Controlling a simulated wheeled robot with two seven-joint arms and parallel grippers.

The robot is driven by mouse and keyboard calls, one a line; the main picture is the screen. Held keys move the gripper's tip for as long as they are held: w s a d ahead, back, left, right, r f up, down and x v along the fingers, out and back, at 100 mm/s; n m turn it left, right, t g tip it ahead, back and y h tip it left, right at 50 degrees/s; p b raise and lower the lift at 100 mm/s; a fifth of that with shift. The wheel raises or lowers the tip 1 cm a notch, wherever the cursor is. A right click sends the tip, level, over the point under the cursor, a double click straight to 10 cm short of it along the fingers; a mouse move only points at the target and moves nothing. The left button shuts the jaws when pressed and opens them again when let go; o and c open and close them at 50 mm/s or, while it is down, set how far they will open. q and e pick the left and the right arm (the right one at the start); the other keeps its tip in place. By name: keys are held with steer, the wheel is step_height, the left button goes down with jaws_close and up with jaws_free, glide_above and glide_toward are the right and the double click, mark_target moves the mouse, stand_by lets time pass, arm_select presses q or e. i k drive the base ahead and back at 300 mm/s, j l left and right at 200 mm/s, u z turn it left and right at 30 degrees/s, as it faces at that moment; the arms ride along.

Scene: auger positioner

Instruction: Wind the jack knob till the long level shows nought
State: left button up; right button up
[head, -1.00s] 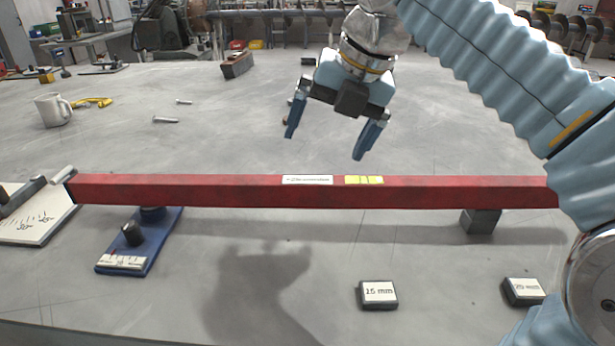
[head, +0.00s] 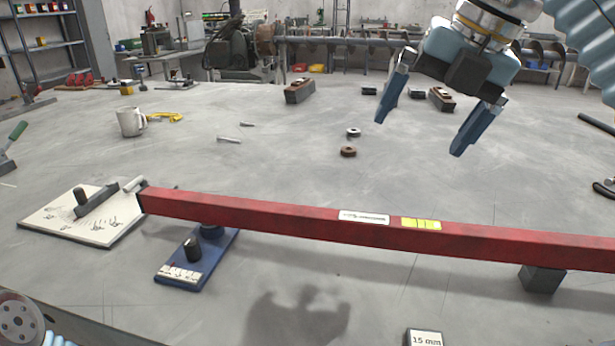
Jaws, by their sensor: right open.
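The long level is a red bar (head: 290,217) with a white label and a yellow vial (head: 421,224). It spans the table from left to right. Its left part rests over a blue jack base (head: 184,277) with a dark knob (head: 193,249) on top. Its right part rests on a dark block (head: 541,280). My right gripper (head: 418,135) is open and empty, above and behind the bar, well away from the knob. My left gripper is out of frame.
A white mug (head: 130,121), yellow item (head: 166,117), bolts (head: 229,140) and nuts (head: 348,152) lie behind the bar. A 15 mm block (head: 425,338) sits at the front edge of view. The table between mug and bar is mostly clear.

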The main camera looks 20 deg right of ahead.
mark_target(191, 245)
steer(key=k+j, duration=1.15)
steer(key=j, duration=0.25)
